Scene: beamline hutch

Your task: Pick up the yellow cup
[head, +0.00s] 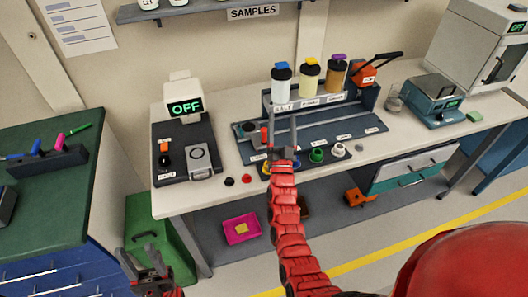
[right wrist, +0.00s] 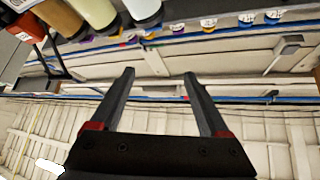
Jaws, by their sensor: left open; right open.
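A small yellow item (head: 265,176) shows at the bench's front edge in the head view, just left of my right arm. The arm partly hides it, and I cannot tell for sure that it is the yellow cup. My right gripper (head: 282,133) is open and points up in front of the blue-grey rack; its two fingers are apart and empty in the right wrist view (right wrist: 160,88). My left gripper (head: 145,262) is open and empty, low at the left, below the bench top.
Small green (head: 317,155), white (head: 338,150), red (head: 246,179) and black (head: 229,181) items sit along the bench front. Capped bottles (head: 309,80) stand at the rack's back. A device reading OFF (head: 184,105) stands left. A pink tray (head: 232,238) is on the lower shelf.

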